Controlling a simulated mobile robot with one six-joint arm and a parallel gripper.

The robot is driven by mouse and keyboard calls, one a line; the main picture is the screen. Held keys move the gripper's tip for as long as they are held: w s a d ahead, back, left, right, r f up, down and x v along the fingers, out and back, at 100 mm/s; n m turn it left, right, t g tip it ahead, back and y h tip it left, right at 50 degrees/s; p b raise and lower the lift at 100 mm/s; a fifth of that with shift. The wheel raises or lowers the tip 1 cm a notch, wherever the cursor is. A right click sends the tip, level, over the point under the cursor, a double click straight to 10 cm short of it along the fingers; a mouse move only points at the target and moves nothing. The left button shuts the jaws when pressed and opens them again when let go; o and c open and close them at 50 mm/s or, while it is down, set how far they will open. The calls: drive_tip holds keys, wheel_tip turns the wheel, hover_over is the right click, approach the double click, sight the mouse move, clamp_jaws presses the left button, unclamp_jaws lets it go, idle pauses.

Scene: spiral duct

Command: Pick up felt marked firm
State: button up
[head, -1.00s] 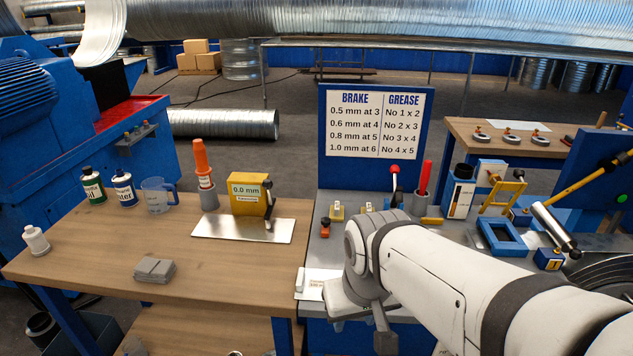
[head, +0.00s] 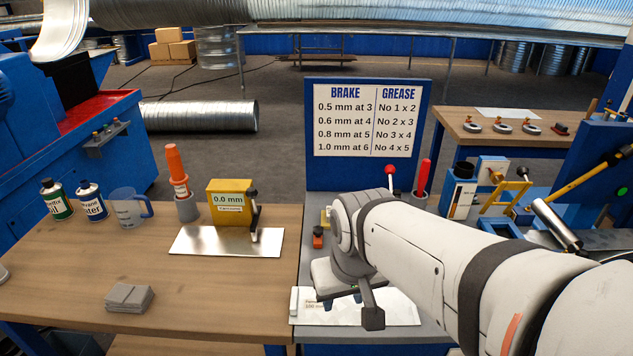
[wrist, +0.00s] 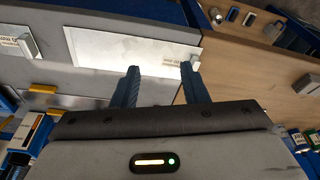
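A stack of grey felt-like pads (head: 129,297) lies on the wooden bench, left of my arm in the head view; no marking on it is readable. A pale sheet (head: 385,307) lies on the grey bench below my wrist, with a small whitish block (head: 294,303) at its left end. In the wrist view the sheet (wrist: 130,47) lies beyond my fingertips and the block (wrist: 190,78) is near the right finger. A label beside the block is too small to read.
A yellow gauge (head: 231,201) stands on a metal plate (head: 190,242). Bottles, a jug (head: 127,208) and an orange tool (head: 177,168) are behind. A brake and grease sign (head: 366,126) rises behind my arm. The front of the wooden bench (head: 215,300) is mostly clear.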

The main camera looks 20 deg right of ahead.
drive_tip(key=w+d+r+m+p, duration=0.1)
drive_tip(key=w+d, duration=0.2)
drive_tip(key=w, duration=0.5)
drive_tip(key=w+d+r+m+p, duration=0.1)
drive_tip(key=w+d+p, duration=0.15)
drive_tip(key=w, duration=0.65)
drive_tip(key=shift+m+t+h, duration=0.6)
drive_tip(key=shift+m+t, duration=0.1)
drive_tip(key=shift+t, duration=0.1)
drive_tip(key=w+d+f, duration=0.3)
drive_tip(key=w+d, duration=0.1)
drive_tip(key=w, duration=0.1)
drive_tip(key=w+d+f+p, duration=0.1)
drive_tip(key=w+d+f, duration=0.2)
drive_tip(key=w+d, duration=0.1)
drive_tip(key=w+d+f, duration=0.3)
drive_tip(key=w+d, duration=0.1)
drive_tip(key=w, duration=0.2)
drive_tip(key=shift+d+f+p, duration=0.15)
drive_tip(key=shift+d+p, duration=0.15)
drive_tip(key=shift+p, duration=0.1)
drive_tip(key=p+x, duration=0.1)
drive_tip(key=x, duration=0.4)
drive_tip(key=shift+w, duration=0.15)
clamp_jaws()
